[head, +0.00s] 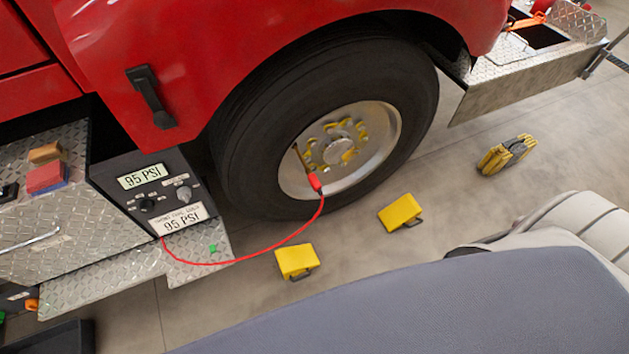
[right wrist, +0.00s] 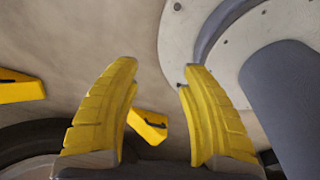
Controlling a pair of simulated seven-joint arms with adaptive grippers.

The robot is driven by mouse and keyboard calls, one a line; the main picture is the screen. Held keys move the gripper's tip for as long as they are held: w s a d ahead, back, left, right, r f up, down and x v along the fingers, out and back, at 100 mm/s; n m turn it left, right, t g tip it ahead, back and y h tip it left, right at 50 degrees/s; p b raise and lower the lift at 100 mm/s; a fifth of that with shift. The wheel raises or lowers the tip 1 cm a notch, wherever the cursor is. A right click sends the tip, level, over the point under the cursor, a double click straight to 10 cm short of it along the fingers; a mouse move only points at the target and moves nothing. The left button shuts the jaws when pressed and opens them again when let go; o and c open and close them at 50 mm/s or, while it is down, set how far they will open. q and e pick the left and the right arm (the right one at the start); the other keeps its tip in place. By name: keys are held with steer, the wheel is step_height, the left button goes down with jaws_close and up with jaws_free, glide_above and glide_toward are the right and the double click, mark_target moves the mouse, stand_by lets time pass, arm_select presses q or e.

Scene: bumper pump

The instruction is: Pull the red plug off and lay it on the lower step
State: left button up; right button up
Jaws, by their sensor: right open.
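The red plug (head: 316,183) sits at the silver wheel rim in the head view. A thin red hose (head: 288,238) runs from it in a slack curve to the gauge panel. The lower step (head: 196,274) is a diamond-plate ledge below the panel, at the lower left; the hose crosses over it and a small green item (head: 213,248) shows on it. My right gripper (right wrist: 160,70) is open, with nothing between its yellow ribbed fingers, in the right wrist view. The plug does not show there. My left gripper is in neither view.
Two yellow chocks (head: 400,212) (head: 297,261) stand on the floor before the black tyre (head: 255,130). A yellow and dark ribbed object (head: 507,155) shows at the right. The gauge panel (head: 150,192) reads 95 PSI.

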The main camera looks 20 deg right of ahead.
mark_target(319, 190)
stand_by(0.3)
steer(key=shift+o, duration=0.6)
steer(key=w+a+r+m+t, duration=0.1)
steer(key=w+r+t, duration=0.25)
steer(key=w, duration=0.75)
steer(key=w+a+r+t, duration=0.15)
steer(key=w+r, duration=0.35)
steer(key=w, duration=0.7)
steer(key=w+r+m+t, duration=0.1)
steer(key=w+r+t, duration=0.25)
steer(key=w, duration=0.75)
steer(key=shift+w+d+r+m+t+y, duration=0.2)
steer(key=shift+w+r+t, duration=1.15)
steer(key=shift+w+r, duration=2)
steer(key=shift+w+d+r+m+t, duration=0.2)
steer(key=shift+w+r+t, duration=1.45)
steer(key=shift+r, duration=3.1)
steer(key=shift+w+r+m+t+y, duration=0.2)
steer(key=shift+w+r+t, duration=0.85)
steer(key=shift+w+r, duration=2.4)
steer(key=shift+s+r, duration=0.5)
steer(key=shift+r, duration=0.05)
